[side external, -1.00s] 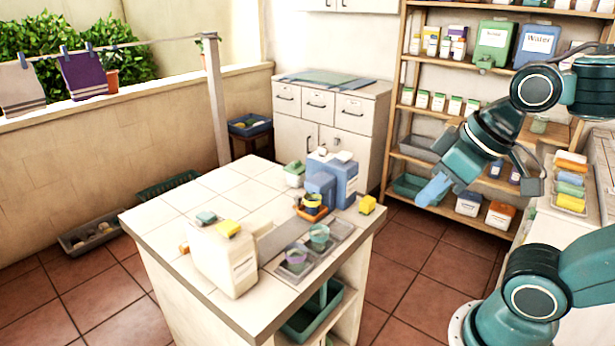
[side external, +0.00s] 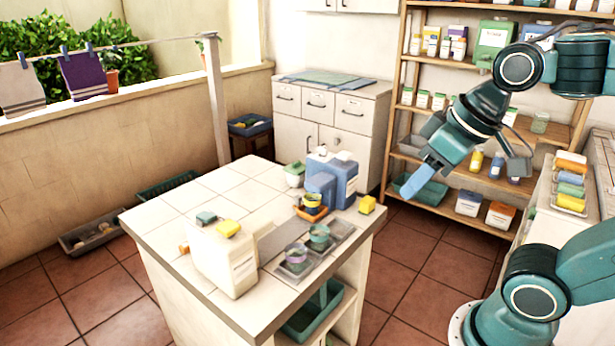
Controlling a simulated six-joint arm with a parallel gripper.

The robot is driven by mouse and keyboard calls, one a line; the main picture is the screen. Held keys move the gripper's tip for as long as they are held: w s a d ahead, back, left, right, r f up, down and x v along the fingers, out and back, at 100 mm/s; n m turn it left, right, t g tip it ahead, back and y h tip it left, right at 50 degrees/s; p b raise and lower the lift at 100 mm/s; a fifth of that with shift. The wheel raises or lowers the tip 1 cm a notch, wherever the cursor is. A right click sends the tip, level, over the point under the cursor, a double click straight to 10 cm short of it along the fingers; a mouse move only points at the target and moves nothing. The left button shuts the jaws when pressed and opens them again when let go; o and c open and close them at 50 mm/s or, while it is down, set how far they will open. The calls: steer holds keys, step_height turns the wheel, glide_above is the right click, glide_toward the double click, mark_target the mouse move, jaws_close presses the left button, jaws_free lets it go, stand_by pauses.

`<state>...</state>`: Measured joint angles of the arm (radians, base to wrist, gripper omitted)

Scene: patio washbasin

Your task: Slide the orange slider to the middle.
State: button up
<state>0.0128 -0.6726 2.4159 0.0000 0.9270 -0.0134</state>
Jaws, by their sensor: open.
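The orange slider (side external: 309,215) is on the tiled counter, at the foot of the blue container (side external: 342,181). A small cup with a yellow-green band (side external: 312,202) stands on it and hides part of it. A grey strip (side external: 279,238) runs from near the slider toward the large white container (side external: 222,261) at the left. My gripper (side external: 417,186) is in the air to the right of the counter, well apart from the slider. Its blue fingers point down and left, open, with nothing seen between them.
Two cups, one green (side external: 319,238) and one purple-banded (side external: 296,256), stand in a grey tray (side external: 340,230) in front of the strip. A yellow block (side external: 367,204) sits at the counter's right edge. Shelves (side external: 480,178) stand behind my arm. The air above the counter is clear.

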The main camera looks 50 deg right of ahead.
steer(key=w+d+r, duration=0.1)
steer(key=w+r, duration=0.3)
steer(key=w, duration=0.3)
steer(key=g, duration=0.5)
glide_above(298, 196)
step_height(298, 196, down, 20)
steer(key=shift+a+f, duration=0.1)
steer(key=shift+f, duration=0.05)
step_height(298, 196, down, 14)
steer(key=shift+r, duration=0.15)
